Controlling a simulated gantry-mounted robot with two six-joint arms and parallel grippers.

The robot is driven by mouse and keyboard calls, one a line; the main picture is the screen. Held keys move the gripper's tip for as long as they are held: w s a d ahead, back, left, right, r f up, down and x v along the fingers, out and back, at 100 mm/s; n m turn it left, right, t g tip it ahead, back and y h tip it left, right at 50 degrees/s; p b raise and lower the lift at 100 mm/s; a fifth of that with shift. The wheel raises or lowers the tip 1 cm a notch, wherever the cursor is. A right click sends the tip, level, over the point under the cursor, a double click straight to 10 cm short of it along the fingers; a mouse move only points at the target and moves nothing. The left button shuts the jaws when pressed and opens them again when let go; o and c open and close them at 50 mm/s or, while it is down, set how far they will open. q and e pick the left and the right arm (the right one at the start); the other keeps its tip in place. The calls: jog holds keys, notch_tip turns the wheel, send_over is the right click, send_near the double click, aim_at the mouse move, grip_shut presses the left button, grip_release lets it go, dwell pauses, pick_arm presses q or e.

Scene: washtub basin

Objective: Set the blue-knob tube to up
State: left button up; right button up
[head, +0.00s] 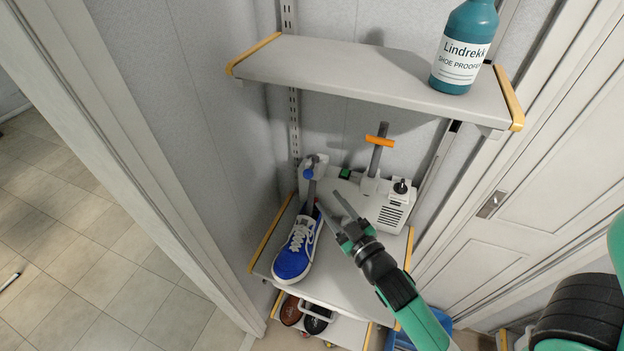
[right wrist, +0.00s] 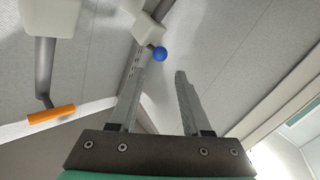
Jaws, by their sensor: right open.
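The blue knob (head: 309,174) is a small round ball by the white joint of its grey tube (head: 311,194), at the left of the white shoe dryer (head: 392,212). This tube points down toward the shoe, while the orange-handled tube (head: 378,158) stands up. My right gripper (head: 327,197) is open and empty, just right of the blue-knob tube. In the right wrist view the blue knob (right wrist: 159,54) shows just beyond the open fingertips (right wrist: 160,70), apart from them. My left gripper is not in view.
A blue shoe (head: 294,258) with white laces lies under the blue-knob tube. An upper shelf (head: 360,72) holding a teal bottle (head: 464,48) overhangs the dryer. Dark shoes (head: 290,311) sit on a lower shelf. The middle shelf's front right is bare.

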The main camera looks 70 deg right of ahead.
aim_at(311, 177)
jog(key=x, duration=0.9)
jog(key=shift+w+d+p, duration=0.15)
jog(key=shift+w+p, duration=0.1)
jog(key=shift+p, duration=0.1)
grip_shut()
jog(key=shift+r, duration=0.1)
dwell(0.7)
